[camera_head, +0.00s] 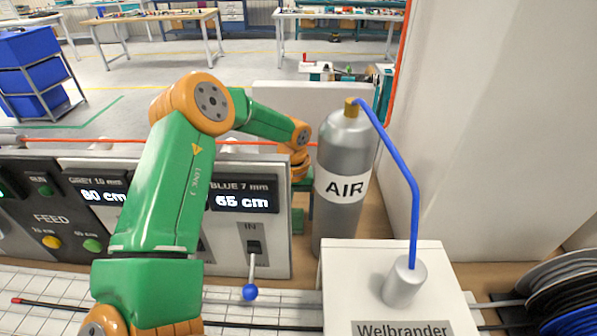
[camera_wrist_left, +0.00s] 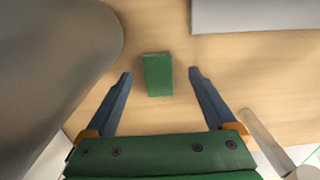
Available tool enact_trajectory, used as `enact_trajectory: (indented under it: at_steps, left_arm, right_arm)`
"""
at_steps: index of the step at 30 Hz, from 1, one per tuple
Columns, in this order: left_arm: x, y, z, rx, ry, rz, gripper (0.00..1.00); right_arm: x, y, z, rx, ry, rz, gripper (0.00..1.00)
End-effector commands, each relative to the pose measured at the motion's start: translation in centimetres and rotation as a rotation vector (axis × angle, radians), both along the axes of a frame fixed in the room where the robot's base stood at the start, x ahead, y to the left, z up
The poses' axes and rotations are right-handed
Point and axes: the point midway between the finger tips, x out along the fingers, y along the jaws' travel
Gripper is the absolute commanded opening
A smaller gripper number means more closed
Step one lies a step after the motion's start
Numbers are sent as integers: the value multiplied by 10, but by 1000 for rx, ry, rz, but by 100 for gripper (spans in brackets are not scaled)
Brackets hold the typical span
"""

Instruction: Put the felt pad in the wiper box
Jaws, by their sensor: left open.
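The felt pad, seen as a small green block (camera_wrist_left: 158,76), lies on the light wood surface in the left wrist view. My left gripper (camera_wrist_left: 160,73) is open, with one blue-grey finger on each side of the pad in the picture and a gap to each. I cannot tell how far above the pad the fingertips are. No box labelled as the wiper box shows; a white box (camera_head: 440,295) marked "Welbrander" stands at front right. My right gripper is not in view.
The grey AIR cylinder (camera_head: 340,215) stands close to my left gripper, with a blue pipe (camera_head: 402,165) running to the white box. The control panel (camera_head: 275,240) has a blue-knobbed lever (camera_head: 250,291). Black cable reels (camera_head: 565,300) are at the right.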

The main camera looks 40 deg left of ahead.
Motion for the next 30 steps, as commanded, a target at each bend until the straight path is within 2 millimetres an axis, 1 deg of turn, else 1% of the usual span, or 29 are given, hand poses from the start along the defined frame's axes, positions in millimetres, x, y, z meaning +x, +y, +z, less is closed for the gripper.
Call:
enact_trajectory:
  at_steps: [1, 3, 5, 7, 11, 12, 14, 15, 17, 18, 20, 21, 23, 28, 30]
  left_arm:
    - [0, 0, -5, 3, 5, -1, 90]
    - [1, 1, -19, 2, 2, -2, 90]
    - [1, 1, -26, 2, -1, -2, 90]
    - [2, 1, -29, 3, -3, -2, 90]
    - [2, 1, -29, 2, -6, -2, 90]
    - [2, 1, -29, 2, -6, -2, 85]
    - [2, 1, -29, 2, -6, -2, 68]
    - [2, 1, -29, 2, -6, -2, 58]
    - [2, 1, -29, 2, -6, -2, 41]
    - [2, 1, -29, 2, -6, -2, 31]
    - [2, 1, -29, 2, -7, -1, 14]
    - [2, 1, -29, 2, -7, -1, 4]
    - [2, 1, -28, 2, -7, -1, 0]
    - [3, 1, -28, 2, -7, -1, 0]
    - [3, 1, -24, 1, -9, -1, 0]
  right_arm:
    - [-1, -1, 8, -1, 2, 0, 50]
    - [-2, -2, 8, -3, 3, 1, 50]
    - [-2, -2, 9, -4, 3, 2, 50]
    - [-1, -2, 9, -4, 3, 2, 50]
    - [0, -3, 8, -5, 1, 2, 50]
    - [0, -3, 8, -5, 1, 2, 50]
    - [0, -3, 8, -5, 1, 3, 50]
    - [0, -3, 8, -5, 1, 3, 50]
    - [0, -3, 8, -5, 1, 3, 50]
    - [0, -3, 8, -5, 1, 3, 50]
    - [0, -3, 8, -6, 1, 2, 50]
    - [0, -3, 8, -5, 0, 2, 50]
    - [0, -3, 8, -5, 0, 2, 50]
    - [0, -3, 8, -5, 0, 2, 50]
    - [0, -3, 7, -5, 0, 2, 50]
